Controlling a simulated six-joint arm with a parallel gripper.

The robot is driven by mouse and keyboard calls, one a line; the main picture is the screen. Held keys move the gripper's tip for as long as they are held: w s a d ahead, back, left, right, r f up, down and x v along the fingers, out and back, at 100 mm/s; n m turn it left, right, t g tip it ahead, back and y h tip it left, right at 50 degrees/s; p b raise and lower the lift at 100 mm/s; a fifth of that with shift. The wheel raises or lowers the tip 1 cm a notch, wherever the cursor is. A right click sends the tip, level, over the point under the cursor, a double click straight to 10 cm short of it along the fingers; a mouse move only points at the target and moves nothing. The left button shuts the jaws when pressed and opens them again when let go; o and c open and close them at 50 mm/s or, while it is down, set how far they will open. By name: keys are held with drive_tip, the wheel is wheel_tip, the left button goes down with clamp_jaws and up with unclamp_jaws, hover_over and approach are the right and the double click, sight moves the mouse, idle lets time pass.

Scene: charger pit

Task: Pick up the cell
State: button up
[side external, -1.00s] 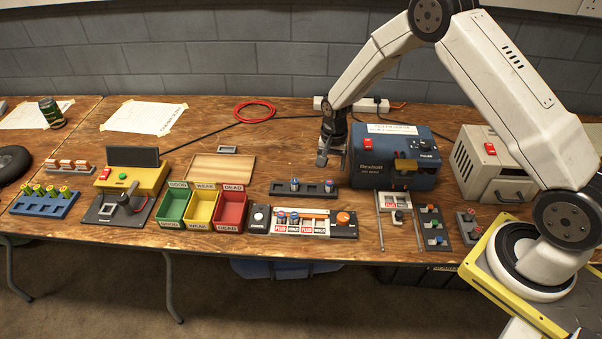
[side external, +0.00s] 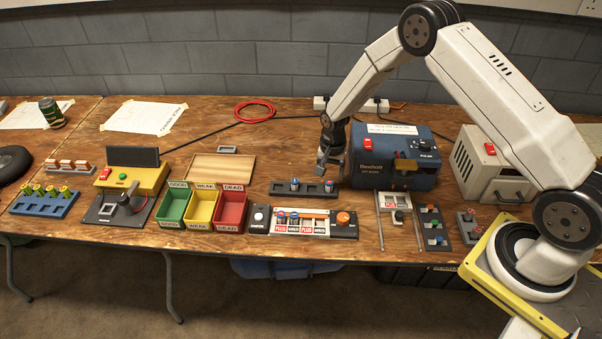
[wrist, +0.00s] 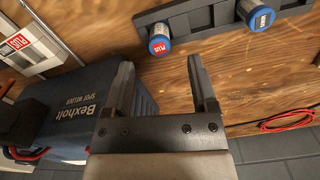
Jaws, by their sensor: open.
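A dark rack (side external: 303,188) on the bench holds two blue-ringed metal cells, a left one (side external: 295,184) and a right one (side external: 328,186). My gripper (side external: 324,168) hangs just behind and above the right part of the rack, pointing down. In the wrist view, my open, empty gripper (wrist: 161,65) has the cell marked PLUS (wrist: 160,42) ahead of and roughly between its fingertips, apart from them. The other cell (wrist: 261,17) stands farther right in the rack (wrist: 205,20). Which cell is meant cannot be told.
A blue Bexholt spot welder (side external: 392,160) stands close to the right of my gripper. Green, yellow and red bins (side external: 202,208) stand left of the rack. A holder with cells and an orange knob (side external: 303,222) lies in front. A red cable coil (side external: 254,110) lies behind.

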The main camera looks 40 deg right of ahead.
sight(329, 181)
drive_tip(key=shift+f, duration=2.45)
clamp_jaws()
